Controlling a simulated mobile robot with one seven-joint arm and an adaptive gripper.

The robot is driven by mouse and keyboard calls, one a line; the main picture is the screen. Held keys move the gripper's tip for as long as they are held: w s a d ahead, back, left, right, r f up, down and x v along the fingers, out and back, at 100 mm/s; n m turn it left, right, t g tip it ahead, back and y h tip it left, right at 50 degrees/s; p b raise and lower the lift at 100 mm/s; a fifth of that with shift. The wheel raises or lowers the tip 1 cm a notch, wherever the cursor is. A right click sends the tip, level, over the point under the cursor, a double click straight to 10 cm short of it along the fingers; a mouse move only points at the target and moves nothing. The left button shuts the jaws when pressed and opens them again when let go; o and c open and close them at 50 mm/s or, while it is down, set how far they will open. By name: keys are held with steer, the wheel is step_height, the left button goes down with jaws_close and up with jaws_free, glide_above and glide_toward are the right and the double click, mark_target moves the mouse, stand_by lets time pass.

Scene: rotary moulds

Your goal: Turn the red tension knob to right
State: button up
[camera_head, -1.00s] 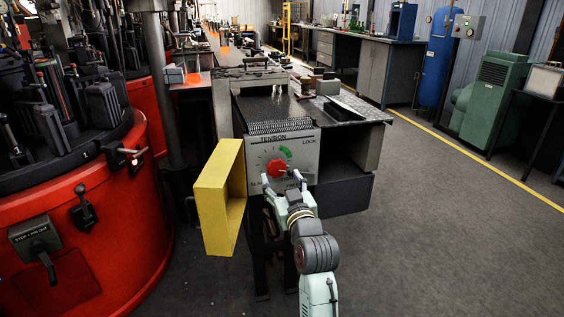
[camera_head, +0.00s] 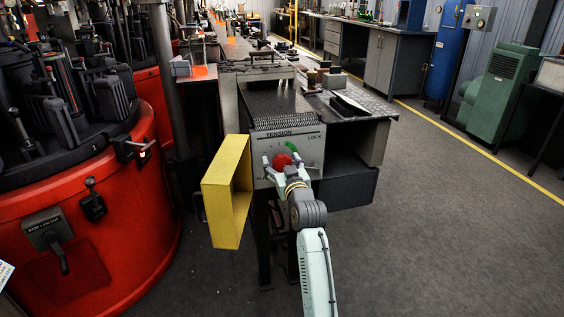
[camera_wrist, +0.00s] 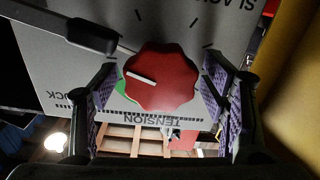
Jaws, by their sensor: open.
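The red tension knob (camera_head: 284,161) sits on the grey TENSION panel (camera_head: 313,158), at the front end of the machine table. In the wrist view, the panel appears upside down. There, the scalloped red knob (camera_wrist: 165,88) has a white pointer line toward the picture's left and slightly up. A green arc (camera_wrist: 122,90) shows just past its edge. My gripper (camera_head: 283,166) is open at the panel. In the wrist view, its purple-padded fingers (camera_wrist: 160,92) stand on either side of the knob, with gaps between pads and knob.
A yellow open frame (camera_head: 214,203) juts out left of the panel. A large red rotary machine (camera_head: 130,235) with levers stands further left. A dark bar (camera_wrist: 92,36) crosses the wrist view's upper left. Open floor (camera_head: 420,240) lies to the right.

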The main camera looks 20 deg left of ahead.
steer(key=shift+c, duration=0.4)
steer(key=c, duration=1.1)
